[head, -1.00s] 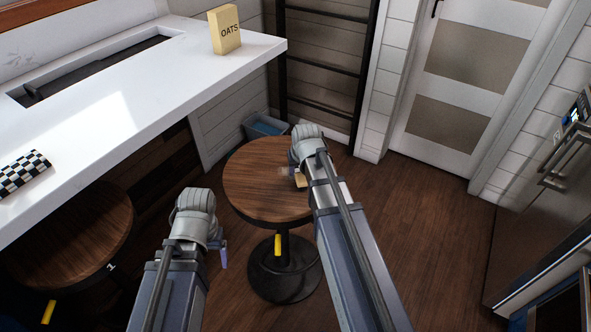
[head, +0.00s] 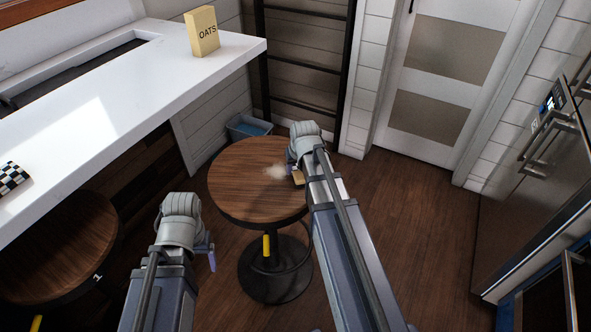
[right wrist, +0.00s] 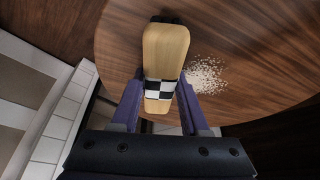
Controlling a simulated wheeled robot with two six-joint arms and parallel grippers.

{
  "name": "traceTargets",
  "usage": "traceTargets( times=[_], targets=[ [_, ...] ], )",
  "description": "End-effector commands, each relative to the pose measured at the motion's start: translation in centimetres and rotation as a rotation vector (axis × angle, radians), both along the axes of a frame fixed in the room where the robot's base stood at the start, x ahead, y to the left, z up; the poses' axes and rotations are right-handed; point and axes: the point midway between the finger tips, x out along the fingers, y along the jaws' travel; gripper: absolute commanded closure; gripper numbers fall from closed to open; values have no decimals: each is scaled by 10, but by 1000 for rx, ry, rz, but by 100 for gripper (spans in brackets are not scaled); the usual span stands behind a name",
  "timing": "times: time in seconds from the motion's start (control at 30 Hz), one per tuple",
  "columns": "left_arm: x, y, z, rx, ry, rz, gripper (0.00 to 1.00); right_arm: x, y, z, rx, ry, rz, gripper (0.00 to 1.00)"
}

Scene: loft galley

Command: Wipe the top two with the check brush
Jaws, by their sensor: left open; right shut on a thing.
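My right gripper (right wrist: 161,105) is shut on the check brush (right wrist: 166,55), which has a pale wooden body and a black-and-white checked band. In the head view the arm mostly hides the brush; a pale bit of it (head: 298,178) shows over the right part of a round wooden stool top (head: 240,180). A scatter of pale crumbs (right wrist: 207,75) lies on that top beside the brush; it also shows in the head view (head: 275,171). I cannot tell whether the brush touches the wood. My left gripper (head: 210,256) is open and empty, left of the stool and below its top.
A second round stool top (head: 65,235) stands at lower left, partly under the white counter (head: 120,100). An oats box (head: 203,32) and a checked item (head: 12,177) sit on the counter. A blue-grey bin (head: 248,127) stands behind the stool. Floor at right is clear.

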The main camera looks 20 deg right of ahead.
Motion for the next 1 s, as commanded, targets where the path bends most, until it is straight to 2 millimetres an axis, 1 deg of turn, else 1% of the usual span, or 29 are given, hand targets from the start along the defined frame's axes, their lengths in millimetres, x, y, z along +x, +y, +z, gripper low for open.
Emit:
traceTargets(
  times=[0.07,0.27,0.37,0.7,1.0],
  targets=[
    [0,0,-2,0,0,0,21,5,-2,-2,1,1,-1,100],
    [0,0,-1,0,0,0,21,5,-1,-1,1,1,-1,100],
    [0,0,-1,0,0,0,21,7,3,-1,1,1,-1,100],
    [0,0,1,0,0,0,21,20,28,0,1,2,2,100],
    [0,0,1,0,0,0,21,22,33,1,1,1,-1,100]
  ],
)
